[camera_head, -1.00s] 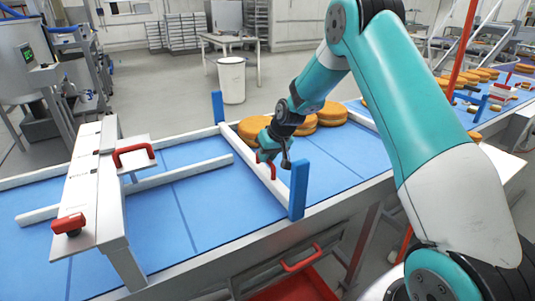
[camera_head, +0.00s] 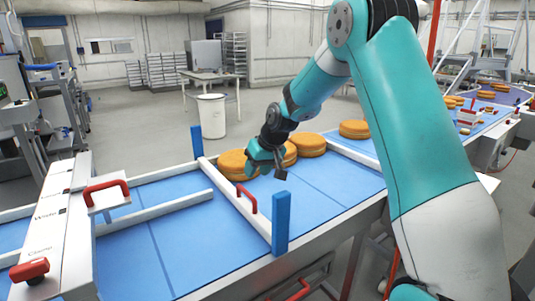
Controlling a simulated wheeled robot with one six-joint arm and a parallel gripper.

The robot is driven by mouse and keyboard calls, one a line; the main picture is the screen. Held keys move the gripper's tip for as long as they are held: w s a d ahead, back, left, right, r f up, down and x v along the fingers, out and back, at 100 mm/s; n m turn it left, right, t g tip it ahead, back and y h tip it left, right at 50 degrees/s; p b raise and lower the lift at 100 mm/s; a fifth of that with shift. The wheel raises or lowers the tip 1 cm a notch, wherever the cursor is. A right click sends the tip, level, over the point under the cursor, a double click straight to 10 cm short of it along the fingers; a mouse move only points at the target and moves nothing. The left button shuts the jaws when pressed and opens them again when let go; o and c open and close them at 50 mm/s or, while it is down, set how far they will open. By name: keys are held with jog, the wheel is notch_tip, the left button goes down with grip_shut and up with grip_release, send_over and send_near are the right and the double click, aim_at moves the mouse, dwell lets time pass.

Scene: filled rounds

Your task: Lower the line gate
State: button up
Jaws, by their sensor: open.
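The line gate (camera_head: 224,193) is a white bar lying low across the blue belt, between two blue posts (camera_head: 281,224). Its red handle (camera_head: 247,198) stands up from the bar's middle. My gripper (camera_head: 268,172) hangs above the belt, just beyond the handle and apart from it. Its jaws are open and look empty. Several orange rounds (camera_head: 310,145) lie on the belt behind the gate, and my gripper hides part of the nearest ones.
A white guide rail (camera_head: 160,211) lies on the belt. A white bin (camera_head: 212,117) and a table stand on the floor behind. The belt before the gate is clear.

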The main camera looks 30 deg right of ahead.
jog(key=b+v, duration=0.1)
jog(key=v, duration=0.7)
jog(key=shift+r, duration=0.3)
jog(key=shift+s, duration=0.15)
jog(key=s+a+r+n+g+y, duration=0.25)
jog(key=s+a+n, duration=0.25)
jog(key=s+a, duration=1.55)
jog(key=s+a+f+n+g, duration=0.2)
jog(key=s+a, duration=0.1)
jog(key=s, duration=0.7)
jog(key=shift+s+f+n, duration=0.25)
jog(key=shift+s+n, duration=0.05)
jog(key=shift+s, duration=0.05)
jog(key=shift+a+h, duration=0.15)
jog(key=shift+h, duration=0.1)
